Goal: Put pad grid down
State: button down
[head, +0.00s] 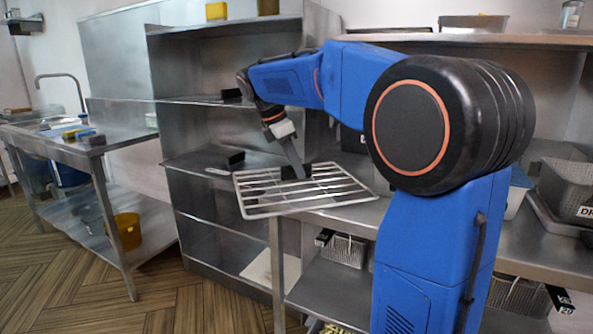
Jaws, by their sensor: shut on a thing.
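The pad grid (345,186) is a flat, silvery wire rack with parallel bars. It lies over the left end of the steel counter in the middle of the head view, and its left part juts out past the counter's edge. My gripper (296,173) comes down from above and is shut on the grid near its back middle. The fingertips are small and dark here, so the exact grip is hard to make out. I cannot tell whether the grid rests on the counter or hangs just above it.
A steel shelf unit (190,222) stands behind and left of the grid. A sink table (110,137) with sponges is at far left, with a yellow bucket (127,232) below. Floor at lower left is clear.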

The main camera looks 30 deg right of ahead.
jog(key=shift+f, duration=0.45)
jog(key=c, duration=1.7)
grip_release()
jog(key=shift+f, duration=0.1)
